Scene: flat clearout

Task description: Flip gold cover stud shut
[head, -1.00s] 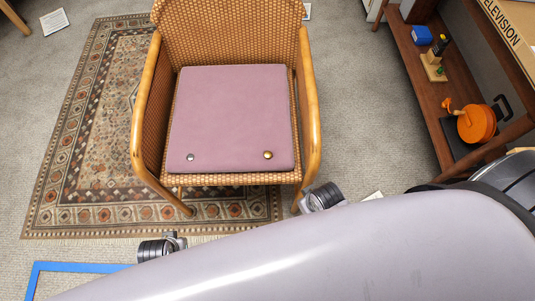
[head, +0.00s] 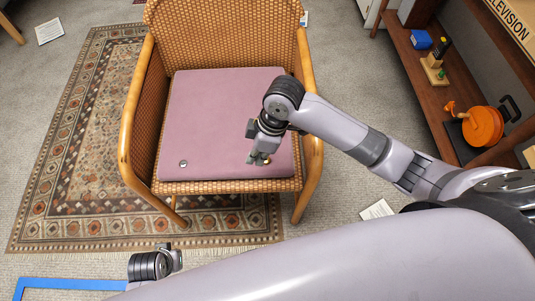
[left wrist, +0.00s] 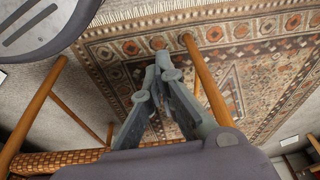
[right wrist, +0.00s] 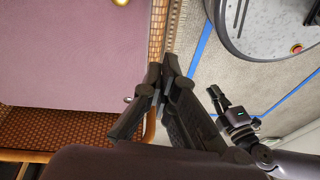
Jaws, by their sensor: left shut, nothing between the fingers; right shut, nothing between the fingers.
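The mauve cover (head: 215,115) lies flat on the seat of the wicker armchair. The gold stud (head: 267,160) is at its front right corner, partly hidden by my right gripper. In the right wrist view the gold stud (right wrist: 120,2) is cut by the top edge, apart from the fingertips. My right gripper (head: 258,158) is shut and empty, right beside the stud in the head view; whether it touches cannot be told there. My left gripper (left wrist: 164,62) is shut and empty over the rug, below the chair seat.
A silver stud (head: 183,163) sits at the cover's front left. The chair's wooden armrests (head: 137,112) flank the seat. A patterned rug (head: 80,150) lies beneath. A shelf (head: 430,100) with an orange pot (head: 482,127) stands at the right. A blue frame (head: 70,284) lies at the lower left.

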